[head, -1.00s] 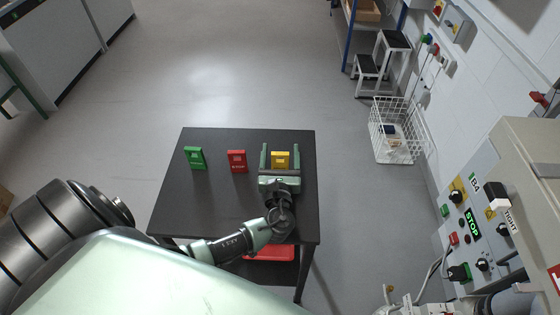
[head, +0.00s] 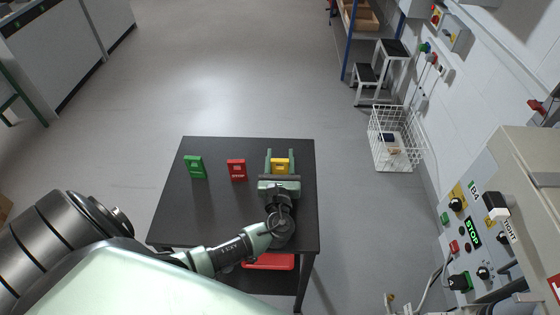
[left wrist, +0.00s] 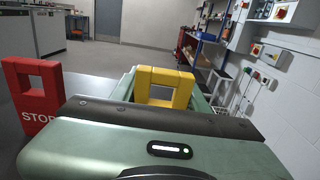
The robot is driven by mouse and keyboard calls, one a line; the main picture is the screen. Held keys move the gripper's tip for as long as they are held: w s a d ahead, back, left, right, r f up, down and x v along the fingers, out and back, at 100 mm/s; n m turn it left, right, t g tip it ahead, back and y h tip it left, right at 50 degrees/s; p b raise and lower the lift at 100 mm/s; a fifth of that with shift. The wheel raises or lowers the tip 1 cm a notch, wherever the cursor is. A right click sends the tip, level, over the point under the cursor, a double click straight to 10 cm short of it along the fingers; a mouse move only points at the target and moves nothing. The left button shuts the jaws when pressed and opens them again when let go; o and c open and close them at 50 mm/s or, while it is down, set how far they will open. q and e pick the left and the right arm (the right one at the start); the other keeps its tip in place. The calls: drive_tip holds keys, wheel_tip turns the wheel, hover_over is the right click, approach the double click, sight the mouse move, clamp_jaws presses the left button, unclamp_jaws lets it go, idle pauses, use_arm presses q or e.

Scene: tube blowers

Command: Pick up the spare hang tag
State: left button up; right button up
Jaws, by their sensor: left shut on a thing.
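A yellow hang tag (head: 280,164) with a square opening stands upright near the right side of the dark table (head: 200,218). It also shows in the left wrist view (left wrist: 160,75). My left gripper (head: 279,155) is shut on the yellow tag, one finger on each side. The palm hides the tag's lower part in the wrist view. Whether the tag is touching the table cannot be told. A red tag marked STOP (head: 237,171) stands to its left, and a green tag (head: 195,167) farther left. My right gripper is not in view.
A red tray (head: 268,262) lies under the table top at the front. To the right are a white wire basket (head: 372,146), a step stool (head: 377,82) and a wall control panel (head: 471,232). The table between and in front of the tags is clear.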

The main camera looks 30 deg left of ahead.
use_arm(q)
wheel_tip(320, 180, up, 19)
drive_tip(key=p, duration=0.2)
drive_tip(key=s+d+m+t+h, duration=0.1)
drive_tip(key=s+d+m+h, duration=0.2)
drive_tip(key=d, duration=0.4)
drive_tip(key=s+d+m+t+h, duration=0.1)
drive_tip(key=s+d+m+h, duration=0.2)
drive_tip(key=s+d+h, duration=0.3)
drive_tip(key=shift+d+r+t+h, duration=0.3)
drive_tip(key=shift+d+r+t, duration=0.15)
drive_tip(key=shift+d, duration=0.25)
